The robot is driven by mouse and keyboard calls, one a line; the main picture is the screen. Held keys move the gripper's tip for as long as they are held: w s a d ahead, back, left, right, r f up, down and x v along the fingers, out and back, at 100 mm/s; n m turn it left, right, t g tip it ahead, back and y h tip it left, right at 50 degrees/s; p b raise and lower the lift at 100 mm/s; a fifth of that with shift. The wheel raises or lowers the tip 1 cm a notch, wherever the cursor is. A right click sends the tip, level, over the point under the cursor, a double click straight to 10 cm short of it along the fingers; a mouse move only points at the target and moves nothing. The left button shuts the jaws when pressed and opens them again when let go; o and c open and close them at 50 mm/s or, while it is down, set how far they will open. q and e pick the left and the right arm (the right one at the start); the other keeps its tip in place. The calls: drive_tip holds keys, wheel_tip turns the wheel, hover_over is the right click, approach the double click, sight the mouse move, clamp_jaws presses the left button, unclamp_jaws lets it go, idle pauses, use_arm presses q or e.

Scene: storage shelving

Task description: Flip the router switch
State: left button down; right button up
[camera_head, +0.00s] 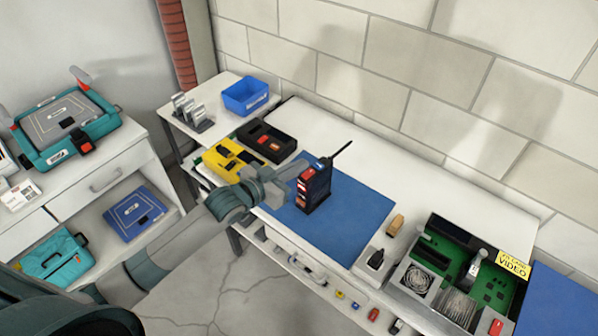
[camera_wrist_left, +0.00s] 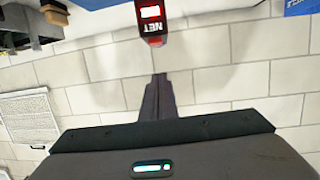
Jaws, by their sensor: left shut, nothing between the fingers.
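The router (camera_head: 315,190) is a small dark upright box with red parts and a black antenna, standing on a blue mat (camera_head: 350,215) on the white table. In the left wrist view the router (camera_wrist_left: 151,20) shows at the top edge, dark and red with a white "NET" label. Its switch cannot be made out clearly. My left gripper (camera_head: 298,170) is at the upper left side of the router, very close to it; I cannot tell if they touch. Its fingers (camera_wrist_left: 159,78) are shut and empty, pointing toward the router. My right gripper is out of view.
A yellow case (camera_head: 228,160) and a black tray (camera_head: 266,141) lie left of the mat, with a blue bin (camera_head: 245,96) behind. A green circuit-board box (camera_head: 455,268) stands at the right. A brick wall (camera_head: 400,70) runs behind. The table behind the mat is clear.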

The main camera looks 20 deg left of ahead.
sight(308, 174)
use_arm(q)
drive_tip(key=f, duration=0.1)
drive_tip(key=f+p, duration=0.1)
drive_tip(key=f, duration=0.2)
drive_tip(key=shift+w+d+f, duration=0.1)
drive_tip(key=shift+w+d, duration=0.05)
drive_tip(key=shift+w, duration=0.1)
drive_tip(key=shift+f+b, duration=0.25)
drive_tip(key=shift+b, duration=0.2)
drive_tip(key=shift+r, duration=0.1)
